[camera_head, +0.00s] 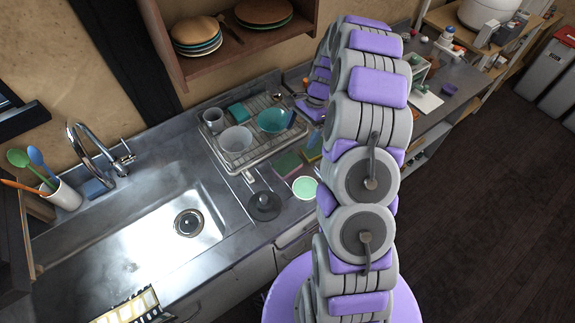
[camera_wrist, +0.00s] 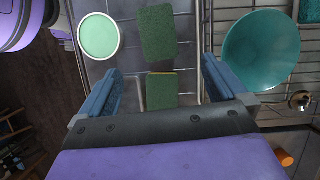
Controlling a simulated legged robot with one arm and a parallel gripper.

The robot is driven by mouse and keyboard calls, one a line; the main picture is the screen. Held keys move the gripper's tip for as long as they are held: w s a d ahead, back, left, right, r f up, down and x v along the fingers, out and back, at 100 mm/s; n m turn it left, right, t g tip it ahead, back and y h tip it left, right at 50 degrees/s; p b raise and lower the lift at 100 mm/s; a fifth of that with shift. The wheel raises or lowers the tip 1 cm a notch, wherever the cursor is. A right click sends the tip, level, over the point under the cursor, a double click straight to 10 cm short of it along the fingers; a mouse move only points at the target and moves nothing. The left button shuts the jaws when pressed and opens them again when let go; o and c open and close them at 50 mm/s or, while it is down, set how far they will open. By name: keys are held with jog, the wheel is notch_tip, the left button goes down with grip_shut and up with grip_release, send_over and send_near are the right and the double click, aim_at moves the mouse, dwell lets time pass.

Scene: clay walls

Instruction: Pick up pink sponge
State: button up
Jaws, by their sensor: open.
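Two sponges with dark green tops lie on the counter between the dish rack and the pale green cup. In the head view, the left sponge (camera_head: 289,163) has a hint of a pinkish side, though it is too small to be sure. It appears to be the upper sponge in the wrist view (camera_wrist: 157,32), where only its green top shows. The other sponge (camera_head: 312,148) looks yellow-sided and also shows in the wrist view (camera_wrist: 161,90), between my fingers. My gripper (camera_wrist: 160,66) is open and empty above them, with the upper sponge beyond its fingertips.
The pale green cup (camera_head: 304,188) stands near the counter's front edge. The wire dish rack (camera_head: 244,160) holds a teal bowl (camera_head: 272,120), a pale bowl (camera_head: 236,139) and a metal cup. A dark round lid (camera_head: 264,205) lies left of the sponges. The sink (camera_head: 150,247) is further left.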

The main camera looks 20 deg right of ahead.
jog(key=b, duration=0.1)
send_over(288, 162)
jog(key=d, duration=0.2)
jog(key=f, duration=0.4)
jog(key=w+f, duration=0.1)
jog(key=f, duration=0.1)
jog(key=shift+s+a+f, duration=0.1)
jog(key=shift+f, duration=0.15)
jog(key=shift+f+b, duration=0.4)
jog(key=shift+f, duration=0.2)
jog(key=shift+s+b+x, duration=0.2)
jog(key=shift+b+x, duration=0.5)
jog(key=shift+x, duration=1.55)
jog(key=shift+f+p, duration=0.15)
jog(key=shift+p, duration=0.15)
jog(key=c, duration=1.1)
